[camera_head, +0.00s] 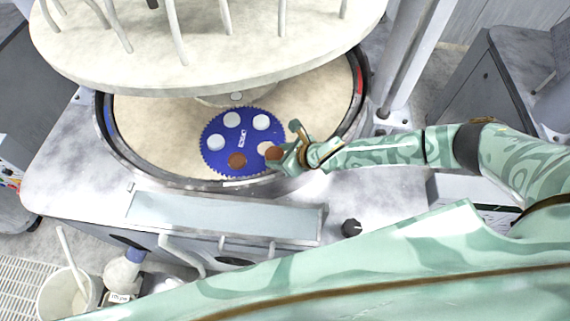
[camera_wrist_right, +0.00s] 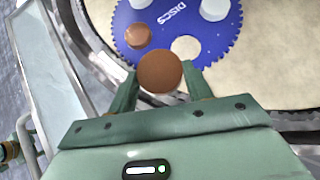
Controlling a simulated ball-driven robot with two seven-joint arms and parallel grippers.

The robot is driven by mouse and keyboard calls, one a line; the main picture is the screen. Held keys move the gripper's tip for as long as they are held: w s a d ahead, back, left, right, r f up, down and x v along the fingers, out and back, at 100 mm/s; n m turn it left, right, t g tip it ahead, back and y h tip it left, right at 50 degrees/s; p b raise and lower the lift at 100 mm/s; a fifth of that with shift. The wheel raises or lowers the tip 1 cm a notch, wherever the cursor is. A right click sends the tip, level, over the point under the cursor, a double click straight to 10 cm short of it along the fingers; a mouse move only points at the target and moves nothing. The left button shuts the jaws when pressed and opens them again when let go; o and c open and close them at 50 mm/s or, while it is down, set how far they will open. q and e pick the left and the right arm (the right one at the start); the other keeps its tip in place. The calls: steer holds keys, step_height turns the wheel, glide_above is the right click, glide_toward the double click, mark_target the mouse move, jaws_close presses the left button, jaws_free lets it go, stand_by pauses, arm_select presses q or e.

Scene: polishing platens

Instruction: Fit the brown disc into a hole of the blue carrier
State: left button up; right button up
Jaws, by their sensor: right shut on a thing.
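The blue carrier (camera_head: 246,132) is a toothed round plate on the beige platen. It also shows in the wrist view (camera_wrist_right: 197,30). It holds several white discs, and one brown disc (camera_wrist_right: 138,36) sits in a hole. The hole beside that disc (camera_wrist_right: 186,47) is empty and shows beige. My right gripper (camera_head: 281,153) is shut on another brown disc (camera_wrist_right: 160,72), with a finger on each side. This held disc is at the carrier's near right edge, close to the empty hole and not in it. Its exact height is hard to tell. My left gripper is not in view.
The lower platen (camera_head: 160,130) lies inside a dark raised rim. A large cream upper plate (camera_head: 200,60) with hanging hoses overhangs the back. A metal post (camera_head: 405,60) stands at the right. A bucket (camera_head: 68,292) and a bottle (camera_head: 122,270) stand at lower left.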

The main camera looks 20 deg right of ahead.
steer(key=w, duration=0.3)
steer(key=w+b, duration=0.1)
steer(key=w, duration=0.1)
steer(key=shift+w+a, duration=0.15)
steer(key=shift+a, duration=0.1)
steer(key=w+f+b, duration=0.2)
steer(key=f+b, duration=0.1)
steer(key=w+f+b, duration=0.1)
steer(key=f+b, duration=0.1)
steer(key=shift+w+a, duration=0.1)
steer(key=shift+a, duration=0.05)
steer(key=shift+f+b, duration=0.8)
steer(key=shift+b, duration=0.05)
steer(key=shift+f, duration=0.15)
steer(key=o, duration=1.1)
steer(key=shift+c, duration=0.2)
steer(key=p+v, duration=0.2)
steer(key=v, duration=1.4)
steer(key=shift+p, duration=0.4)
